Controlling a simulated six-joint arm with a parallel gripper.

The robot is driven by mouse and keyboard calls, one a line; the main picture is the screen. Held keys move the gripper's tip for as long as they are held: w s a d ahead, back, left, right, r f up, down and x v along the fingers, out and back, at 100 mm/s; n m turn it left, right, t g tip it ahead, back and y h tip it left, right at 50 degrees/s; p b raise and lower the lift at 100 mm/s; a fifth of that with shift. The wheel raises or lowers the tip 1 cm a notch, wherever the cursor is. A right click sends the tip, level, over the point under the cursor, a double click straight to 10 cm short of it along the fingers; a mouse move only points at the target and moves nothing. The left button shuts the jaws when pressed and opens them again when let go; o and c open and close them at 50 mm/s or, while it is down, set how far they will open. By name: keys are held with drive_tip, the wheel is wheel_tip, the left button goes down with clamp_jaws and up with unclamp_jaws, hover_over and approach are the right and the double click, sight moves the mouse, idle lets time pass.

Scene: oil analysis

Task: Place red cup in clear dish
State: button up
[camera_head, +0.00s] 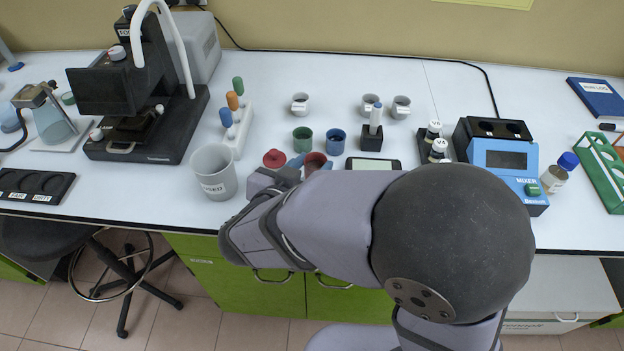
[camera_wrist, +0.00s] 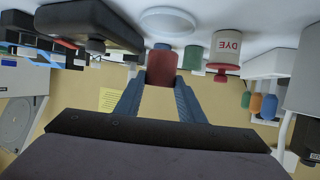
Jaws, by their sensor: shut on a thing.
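The red cup (camera_head: 315,164) is held between the blue-grey fingers of my gripper (camera_head: 311,162), above the bench. In the wrist view, where the bench is at the top, the red cup (camera_wrist: 162,68) sits between both fingertips of my gripper (camera_wrist: 161,78). A round, pale, see-through dish (camera_wrist: 168,21) lies on the bench in the wrist view, beyond the cup and apart from it. I cannot make out the dish in the head view; my arm covers part of the bench there.
A green cup (camera_head: 302,139) and a blue cup (camera_head: 336,141) stand close behind. A dye bottle (camera_wrist: 227,47) with a red cap is near. A large grey beaker (camera_head: 214,172) stands left, a black device (camera_head: 373,163) right. Bench is clear between the back cups and wall.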

drive_tip(key=shift+f+b, duration=0.35)
drive_tip(key=shift+f, duration=1.65)
drive_tip(key=shift+f, duration=0.2)
drive_tip(key=o, duration=1)
drive_tip(key=shift+o, duration=0.2)
drive_tip(key=shift+r, duration=0.1)
drive_tip(key=shift+r, duration=0.15)
drive_tip(key=v, duration=1.2)
drive_tip(key=shift+p, duration=0.3)
